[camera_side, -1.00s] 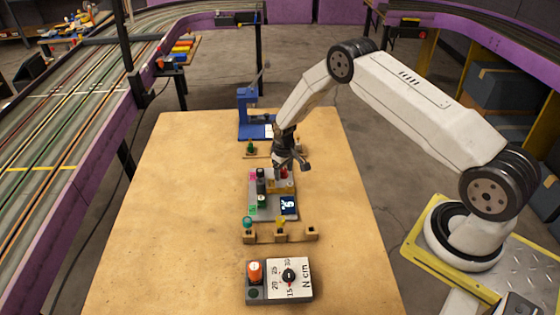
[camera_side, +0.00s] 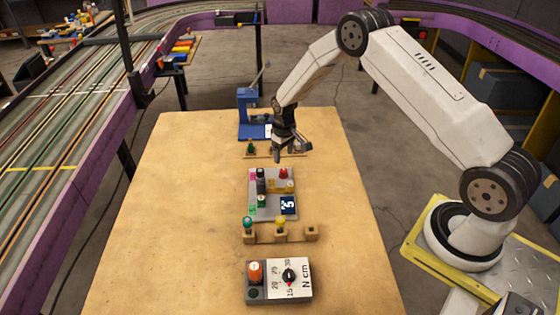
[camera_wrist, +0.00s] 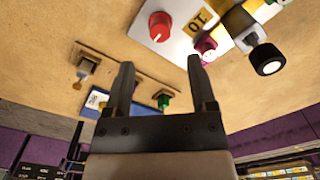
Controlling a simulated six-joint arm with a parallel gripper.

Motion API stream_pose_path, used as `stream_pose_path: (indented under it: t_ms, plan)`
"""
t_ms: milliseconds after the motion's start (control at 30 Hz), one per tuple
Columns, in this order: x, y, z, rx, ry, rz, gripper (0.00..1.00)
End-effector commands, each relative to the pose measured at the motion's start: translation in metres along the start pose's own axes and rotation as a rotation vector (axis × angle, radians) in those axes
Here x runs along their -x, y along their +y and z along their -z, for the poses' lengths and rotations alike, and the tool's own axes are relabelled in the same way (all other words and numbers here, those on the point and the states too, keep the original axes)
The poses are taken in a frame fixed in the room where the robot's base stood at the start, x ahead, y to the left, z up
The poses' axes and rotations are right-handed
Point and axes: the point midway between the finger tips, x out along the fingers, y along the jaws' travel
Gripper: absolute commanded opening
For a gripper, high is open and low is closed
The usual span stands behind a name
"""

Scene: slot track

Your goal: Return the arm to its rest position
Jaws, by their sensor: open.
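My gripper (camera_side: 291,150) is open and empty above the wooden table, between the grey block fixture and the blue press. In the wrist view its two fingers (camera_wrist: 160,90) stand apart with nothing between them. The grey fixture (camera_side: 262,212) carries a red knob (camera_side: 283,173), a black cylinder (camera_side: 261,174), a green piece (camera_side: 262,201) and a dark blue label. The red knob also shows in the wrist view (camera_wrist: 160,26). Part of the wooden rack behind my gripper is hidden.
A front rack (camera_side: 265,237) holds green and yellow-topped tools. The table's left side is clear.

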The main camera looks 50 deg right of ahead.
Motion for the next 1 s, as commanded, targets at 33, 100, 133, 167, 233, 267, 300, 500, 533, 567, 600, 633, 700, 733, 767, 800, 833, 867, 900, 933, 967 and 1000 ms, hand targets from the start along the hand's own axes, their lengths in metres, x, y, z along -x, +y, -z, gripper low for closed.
stream_pose_path:
  t_ms: [33,100,133,167,233,267,300,500,533,567,600,633,700,733,767,800,833,867,900,933,967,1000]
  plan:
    - [0.002,0.0,0.0,0.0,0.0,0.0,0.72]
    - [0.003,0.0,0.0,0.0,-0.001,0.0,0.72]
    - [0.003,0.0,0.0,0.0,-0.001,0.0,0.72]
    - [0.003,0.0,-0.001,0.0,-0.001,0.0,0.72]
    - [0.003,0.0,-0.001,0.0,-0.001,0.0,0.72]
    - [0.003,0.0,0.0,0.0,-0.001,0.0,0.72]
    - [0.003,0.0,0.0,0.0,-0.001,0.0,0.72]
    - [0.006,-0.001,-0.001,0.0,0.001,0.0,0.72]
    - [0.007,-0.002,-0.001,0.001,0.003,-0.001,0.72]
    - [0.009,-0.003,-0.002,0.001,0.004,-0.001,0.72]
    - [0.012,-0.004,-0.003,0.001,0.006,-0.001,0.72]
    - [0.015,-0.005,-0.004,0.001,0.008,-0.002,0.72]
    - [0.023,-0.009,-0.007,0.001,0.015,-0.003,0.72]
    - [0.028,-0.011,-0.008,0.002,0.019,-0.004,0.72]
    - [0.032,-0.013,-0.01,0.002,0.023,-0.004,0.72]
    - [0.039,-0.016,-0.013,0.003,0.029,-0.005,0.72]
    - [0.044,-0.019,-0.016,0.004,0.033,-0.006,0.72]
    - [0.049,-0.021,-0.019,0.005,0.037,-0.006,0.72]
    - [0.057,-0.025,-0.023,0.005,0.044,-0.007,0.72]
    - [0.062,-0.028,-0.026,0.005,0.05,-0.008,0.72]
    - [0.068,-0.03,-0.03,0.005,0.055,-0.008,0.72]
    - [0.075,-0.034,-0.035,0.005,0.061,-0.009,0.72]
